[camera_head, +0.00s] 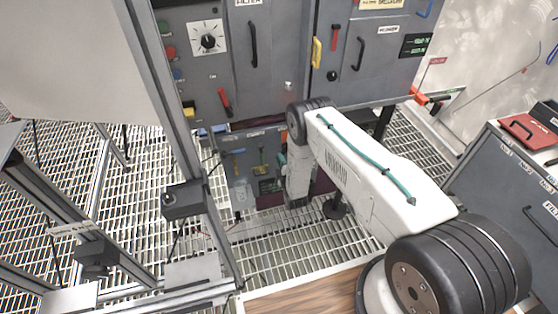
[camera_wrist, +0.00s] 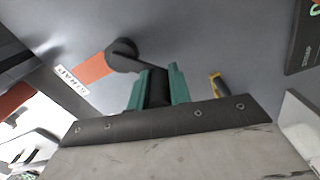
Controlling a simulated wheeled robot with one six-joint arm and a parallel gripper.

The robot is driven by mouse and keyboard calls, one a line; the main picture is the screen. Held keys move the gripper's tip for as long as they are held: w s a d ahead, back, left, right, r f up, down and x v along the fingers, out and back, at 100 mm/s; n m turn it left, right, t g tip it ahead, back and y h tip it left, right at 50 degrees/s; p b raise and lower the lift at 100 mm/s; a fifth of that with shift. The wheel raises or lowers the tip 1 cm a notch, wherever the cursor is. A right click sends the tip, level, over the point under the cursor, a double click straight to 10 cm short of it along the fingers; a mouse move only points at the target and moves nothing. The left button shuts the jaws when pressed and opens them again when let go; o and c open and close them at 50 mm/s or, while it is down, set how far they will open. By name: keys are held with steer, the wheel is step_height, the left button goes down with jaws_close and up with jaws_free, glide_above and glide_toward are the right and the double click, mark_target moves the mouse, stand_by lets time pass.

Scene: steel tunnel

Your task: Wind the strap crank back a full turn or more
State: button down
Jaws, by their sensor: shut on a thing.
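The strap crank (camera_wrist: 122,52) shows in the wrist view as a dark round hub with a short arm running right to a black handle. A label reading STRAP (camera_wrist: 72,80) and an orange-red patch (camera_wrist: 90,68) are beside the hub. My gripper (camera_wrist: 158,88) has its two teal fingers on either side of the black handle and is shut on it. In the head view, my arm reaches down to the low panel and hides the crank.
A yellow-tipped handle (camera_wrist: 216,84) stands just right of my fingers. In the head view, a grey cabinet (camera_head: 285,60) with handles and a dial is above the low panel (camera_head: 240,165). A metal frame (camera_head: 185,150) stands left. A grey cabinet (camera_head: 510,190) is right.

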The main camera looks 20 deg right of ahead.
steer(key=shift+d+f+n, duration=0.15)
steer(key=shift+f+n, duration=0.1)
steer(key=shift+n, duration=0.25)
steer(key=c, duration=1.6)
jaws_free()
steer(key=shift+o, duration=0.2)
steer(key=shift+s, duration=0.1)
steer(key=s, duration=0.7)
steer(key=shift+s, duration=0.35)
